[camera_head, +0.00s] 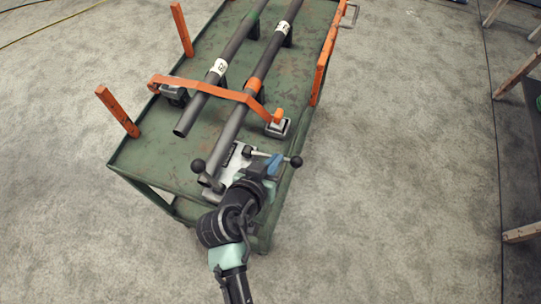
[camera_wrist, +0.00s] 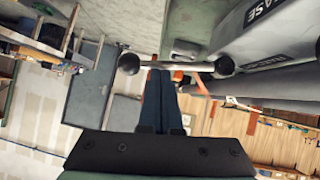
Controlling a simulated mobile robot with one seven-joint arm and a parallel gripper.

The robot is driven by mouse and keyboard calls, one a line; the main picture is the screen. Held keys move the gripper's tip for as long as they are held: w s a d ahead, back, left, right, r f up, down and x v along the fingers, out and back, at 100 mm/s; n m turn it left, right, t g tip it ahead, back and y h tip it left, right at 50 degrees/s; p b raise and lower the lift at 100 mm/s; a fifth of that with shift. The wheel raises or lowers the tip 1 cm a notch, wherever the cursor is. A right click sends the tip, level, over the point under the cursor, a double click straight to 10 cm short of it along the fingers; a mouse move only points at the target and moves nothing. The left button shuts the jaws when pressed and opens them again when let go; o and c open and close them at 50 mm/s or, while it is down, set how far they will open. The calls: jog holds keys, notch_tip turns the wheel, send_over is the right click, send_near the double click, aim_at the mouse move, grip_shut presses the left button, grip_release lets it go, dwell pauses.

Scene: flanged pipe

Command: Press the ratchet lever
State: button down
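A grey metal device (camera_head: 236,158) with a dark label sits at the near end of the green cart, by the pipe ends. A bar with a black ball knob (camera_head: 296,161) sticks out on its right, and another black knob (camera_head: 198,165) is on its left. I cannot tell for sure which part is the ratchet lever. My gripper (camera_head: 276,163) is over the device's right side, beside the bar. In the wrist view, its blue fingers (camera_wrist: 160,73) are together, with nothing visible between them. Their tips overlap the bar between two ball knobs (camera_wrist: 129,63); contact is unclear.
Two dark pipes (camera_head: 207,87) lie along the green cart (camera_head: 143,157). An orange bar (camera_head: 213,87) crosses over them. Orange posts (camera_head: 119,112) stand at the cart's edges. Concrete floor around the cart is clear; wooden frames (camera_head: 518,75) stand at the right.

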jog(key=f+m+y, duration=0.1)
jog(key=d+f+m+y+b, duration=0.1)
jog(key=f, duration=0.1)
jog(key=shift+s+f+t+b, duration=0.1)
jog(key=shift+s+t+b, duration=0.1)
jog(key=shift+t+b, duration=0.15)
jog(key=shift+f, duration=0.45)
jog(key=shift+d, duration=0.1)
